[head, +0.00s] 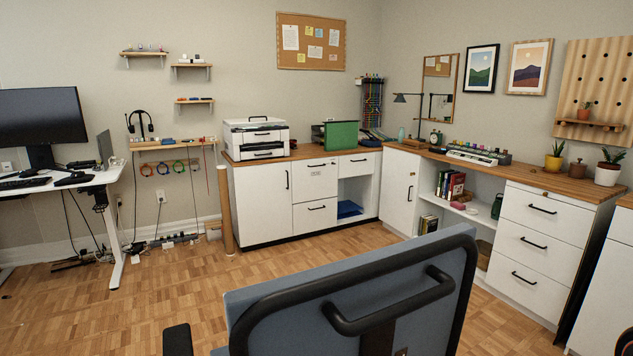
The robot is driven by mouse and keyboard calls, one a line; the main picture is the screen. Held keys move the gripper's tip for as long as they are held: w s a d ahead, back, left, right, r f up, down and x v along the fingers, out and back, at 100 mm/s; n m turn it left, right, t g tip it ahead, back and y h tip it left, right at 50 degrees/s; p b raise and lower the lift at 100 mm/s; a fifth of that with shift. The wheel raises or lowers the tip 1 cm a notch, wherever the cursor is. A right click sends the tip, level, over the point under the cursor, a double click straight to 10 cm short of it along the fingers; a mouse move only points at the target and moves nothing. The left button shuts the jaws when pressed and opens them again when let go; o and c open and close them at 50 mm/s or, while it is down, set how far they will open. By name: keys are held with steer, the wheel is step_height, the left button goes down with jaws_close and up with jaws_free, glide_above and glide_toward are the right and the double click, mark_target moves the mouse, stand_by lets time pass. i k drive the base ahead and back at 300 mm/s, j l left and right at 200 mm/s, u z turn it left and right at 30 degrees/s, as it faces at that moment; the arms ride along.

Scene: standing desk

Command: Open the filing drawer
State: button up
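Several white drawers with black bar handles show in the head view, all shut. A stack of drawers (542,229) stands at the right, under the wooden counter. I cannot tell for sure which one is the filing drawer; the labelled cabinet drawers look like file drawers. My gripper is not in view.
A blue office chair (360,285) with a black frame stands close in front, between me and the cabinets. A standing desk (75,180) is at the left. A brown tube (226,208) leans by the cabinet.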

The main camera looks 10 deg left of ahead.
mark_target(315, 178)
steer(key=i+l+z, duration=0.15)
steer(key=i+l, duration=0.15)
steer(key=l, duration=0.15)
steer(key=i+l+z, duration=0.1)
steer(key=i+l, duration=0.2)
steer(key=i+l+u, duration=0.1)
steer(key=i, duration=0.4)
steer(key=i+l, duration=0.3)
steer(key=i, duration=0.2)
steer(key=i+l+u, duration=0.15)
steer(key=i, duration=0.3)
steer(key=i+l+u, duration=0.1)
steer(key=i+l, duration=0.25)
steer(key=i, duration=0.15)
steer(key=i+j+u, duration=0.1)
steer(key=i+u, duration=0.2)
steer(key=i, duration=0.3)
steer(key=i+u, duration=0.25)
steer(key=i, duration=0.35)
steer(key=i+l+u, duration=0.3)
steer(key=i, duration=0.3)
